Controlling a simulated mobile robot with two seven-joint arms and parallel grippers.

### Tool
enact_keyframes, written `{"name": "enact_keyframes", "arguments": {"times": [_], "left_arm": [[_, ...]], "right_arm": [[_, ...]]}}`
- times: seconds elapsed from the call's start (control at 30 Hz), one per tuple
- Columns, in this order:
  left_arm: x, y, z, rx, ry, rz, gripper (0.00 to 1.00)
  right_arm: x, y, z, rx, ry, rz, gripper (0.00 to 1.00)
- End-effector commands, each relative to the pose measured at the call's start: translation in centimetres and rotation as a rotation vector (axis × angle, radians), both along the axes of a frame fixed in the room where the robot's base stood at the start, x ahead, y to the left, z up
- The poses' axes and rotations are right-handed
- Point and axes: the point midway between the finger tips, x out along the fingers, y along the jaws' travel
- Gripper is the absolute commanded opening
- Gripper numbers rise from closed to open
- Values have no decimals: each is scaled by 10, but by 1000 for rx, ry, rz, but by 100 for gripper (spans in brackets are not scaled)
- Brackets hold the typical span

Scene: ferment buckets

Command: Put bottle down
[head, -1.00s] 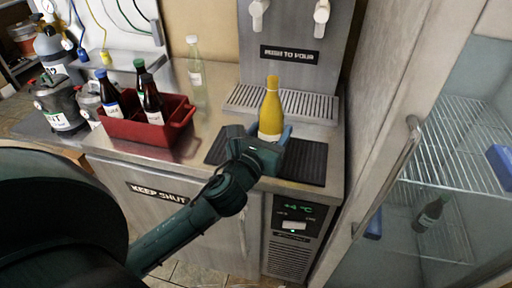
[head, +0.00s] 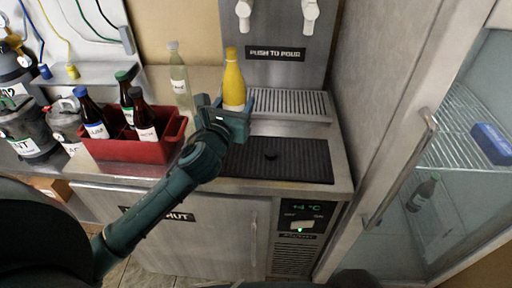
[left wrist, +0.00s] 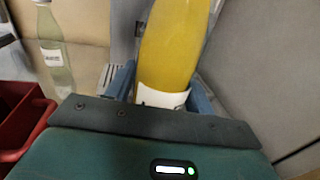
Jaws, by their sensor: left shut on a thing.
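A yellow bottle (head: 234,82) with a white label stands upright in the grip of my left gripper (head: 234,104). In the left wrist view the bottle (left wrist: 172,55) sits between the two blue fingers, its label low down. In the head view the gripper is over the area between the red crate and the drip tray, behind the black ribbed mat (head: 285,160). The bottle's base is hidden by the gripper, so I cannot tell whether it touches the counter. My right gripper is not in view.
The red crate (head: 130,150) holds several dark bottles left of my arm. A pale clear bottle (head: 180,80) stands behind it. The slotted drip tray (head: 290,106) lies under the white taps. A glass-door fridge (head: 430,200) stands at right.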

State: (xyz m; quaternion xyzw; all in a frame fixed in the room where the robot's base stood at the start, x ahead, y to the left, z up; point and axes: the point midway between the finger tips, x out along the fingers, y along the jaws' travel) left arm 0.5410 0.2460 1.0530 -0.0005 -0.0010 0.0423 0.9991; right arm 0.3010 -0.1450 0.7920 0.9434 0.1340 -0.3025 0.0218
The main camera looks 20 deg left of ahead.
Motion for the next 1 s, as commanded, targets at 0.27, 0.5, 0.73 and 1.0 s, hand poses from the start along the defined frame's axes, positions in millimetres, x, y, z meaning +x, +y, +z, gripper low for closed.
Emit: {"name": "enact_keyframes", "arguments": {"times": [0.27, 0.5, 0.73, 1.0], "left_arm": [[0, 0, -49, -3, 1, 0, 5], [0, -1, -73, -2, 2, 0, 5], [0, -1, -91, -1, -2, -2, 5], [0, -1, -92, 0, -2, -2, 5]], "right_arm": [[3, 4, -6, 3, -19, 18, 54], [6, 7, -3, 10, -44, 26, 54], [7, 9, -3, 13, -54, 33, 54], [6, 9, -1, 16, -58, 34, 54]]}}
